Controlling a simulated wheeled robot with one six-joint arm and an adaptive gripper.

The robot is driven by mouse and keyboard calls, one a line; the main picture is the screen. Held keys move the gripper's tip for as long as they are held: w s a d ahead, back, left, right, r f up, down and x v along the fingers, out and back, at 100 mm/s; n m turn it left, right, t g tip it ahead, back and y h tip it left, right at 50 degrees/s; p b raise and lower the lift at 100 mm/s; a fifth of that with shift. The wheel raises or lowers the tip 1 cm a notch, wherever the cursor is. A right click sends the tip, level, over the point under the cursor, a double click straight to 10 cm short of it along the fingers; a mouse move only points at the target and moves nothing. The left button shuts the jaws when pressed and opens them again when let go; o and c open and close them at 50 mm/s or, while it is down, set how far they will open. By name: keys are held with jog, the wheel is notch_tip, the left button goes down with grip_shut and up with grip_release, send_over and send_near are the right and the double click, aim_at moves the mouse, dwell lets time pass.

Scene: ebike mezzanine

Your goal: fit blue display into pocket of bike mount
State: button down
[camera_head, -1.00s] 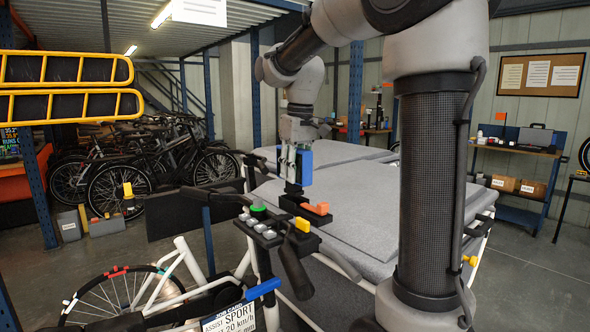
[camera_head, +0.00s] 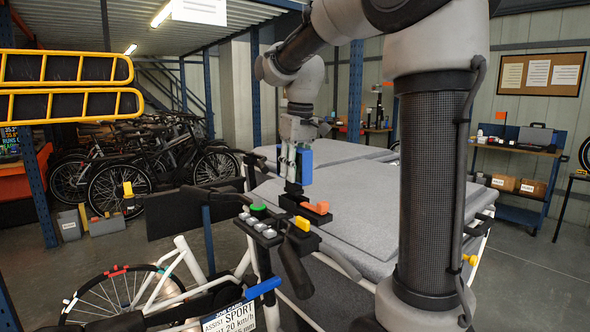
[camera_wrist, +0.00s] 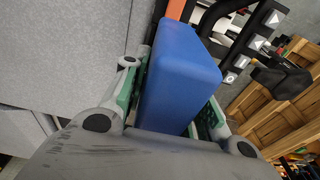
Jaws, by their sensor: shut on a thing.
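The blue display (camera_head: 304,166) is a blue block held upright by my gripper (camera_head: 295,175) above the black bike mount (camera_head: 291,202). In the wrist view the blue display (camera_wrist: 180,75) sits between the two fingers of my gripper (camera_wrist: 172,105), which are shut on it. The mount is by the handlebar, with an orange piece (camera_head: 317,208) at its right. In the head view the display's lower end is close over the mount. I cannot tell whether they touch. The pocket's inside is hidden.
A button pad (camera_head: 262,229) with a green button (camera_head: 258,208) and a yellow block (camera_head: 302,225) are close beside the mount. The button pad (camera_wrist: 255,45) also shows in the wrist view. A grey padded bench (camera_head: 370,205) lies behind. Parked bikes (camera_head: 150,170) stand at the back left.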

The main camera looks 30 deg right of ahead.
aim_at(298, 148)
jog(key=shift+f, duration=1.95)
jog(key=c, duration=1.1)
grip_release()
jog(key=shift+o, duration=0.2)
jog(key=shift+r, duration=0.1)
jog(key=r, duration=0.4)
jog(key=s+r, duration=0.1)
jog(key=r, duration=0.6)
jog(key=shift+s+d+r, duration=0.2)
jog(key=shift+s+r, duration=0.05)
jog(key=shift+r, duration=0.15)
jog(key=s+f+m+t, duration=0.1)
jog(key=s+f, duration=0.6)
jog(key=s, duration=0.4)
jog(key=s+f+m+t, duration=0.1)
jog(key=s+f+t, duration=0.1)
jog(key=s+f, duration=0.5)
jog(key=s, duration=0.4)
jog(key=shift+d+f, duration=0.15)
jog(key=shift+d, duration=0.05)
